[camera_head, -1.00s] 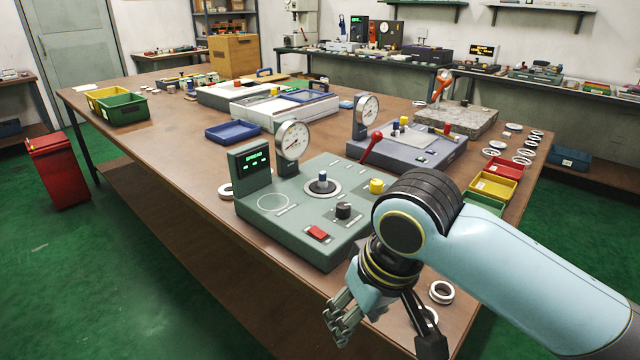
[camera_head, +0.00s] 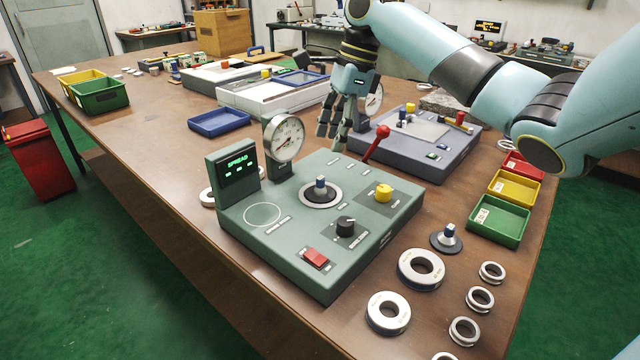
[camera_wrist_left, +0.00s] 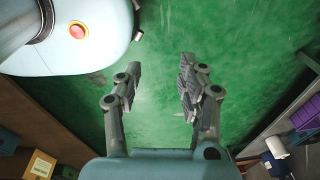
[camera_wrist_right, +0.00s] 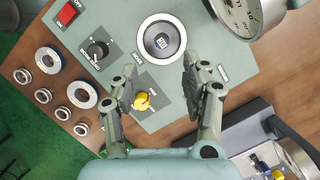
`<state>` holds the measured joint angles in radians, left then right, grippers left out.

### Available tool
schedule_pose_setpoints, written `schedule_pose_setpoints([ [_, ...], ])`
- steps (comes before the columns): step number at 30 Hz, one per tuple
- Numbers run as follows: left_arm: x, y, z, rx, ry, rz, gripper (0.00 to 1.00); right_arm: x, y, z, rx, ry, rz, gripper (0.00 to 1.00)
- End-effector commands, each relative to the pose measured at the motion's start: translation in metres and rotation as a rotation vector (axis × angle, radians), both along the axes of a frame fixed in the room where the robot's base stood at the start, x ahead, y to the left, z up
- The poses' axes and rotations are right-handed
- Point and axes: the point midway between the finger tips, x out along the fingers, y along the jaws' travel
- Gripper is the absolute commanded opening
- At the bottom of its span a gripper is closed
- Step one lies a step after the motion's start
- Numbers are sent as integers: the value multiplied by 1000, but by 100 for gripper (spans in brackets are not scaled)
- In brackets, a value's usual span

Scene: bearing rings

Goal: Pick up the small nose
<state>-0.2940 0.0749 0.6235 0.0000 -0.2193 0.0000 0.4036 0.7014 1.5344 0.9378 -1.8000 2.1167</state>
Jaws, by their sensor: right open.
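I cannot tell which is the small nose. My right gripper (camera_head: 336,125) is open and empty, above the console's back side; its fingers also show in the right wrist view (camera_wrist_right: 158,88). My left gripper (camera_wrist_left: 150,90) is open and empty over the green floor.
Large rings (camera_head: 421,269) and several small rings (camera_head: 480,299) lie at the table's right front. Red, yellow and green bins (camera_head: 499,221) stand behind them. A dial gauge (camera_head: 284,138) and a red-knobbed lever (camera_head: 376,143) rise from the console. A blue tray (camera_head: 219,123) lies behind it.

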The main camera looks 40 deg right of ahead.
Motion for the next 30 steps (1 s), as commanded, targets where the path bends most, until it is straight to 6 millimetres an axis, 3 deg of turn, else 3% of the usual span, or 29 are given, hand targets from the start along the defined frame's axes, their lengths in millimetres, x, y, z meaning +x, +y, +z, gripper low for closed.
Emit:
schedule_pose_setpoints([
  [7, -14, 8, -6, 9, 20, -2, 40, 4, 8, -33, 6, 4, -7, 47],
  [17, -11, 7, -11, 8, 17, -2, 40, 9, 15, -68, 4, 2, -6, 47],
  [23, -8, 4, -16, 5, 12, -2, 40, 13, 20, -99, 3, 3, -6, 47],
  [30, -8, 2, -16, 2, 11, -1, 40, 15, 22, -103, 1, 0, -4, 47],
])
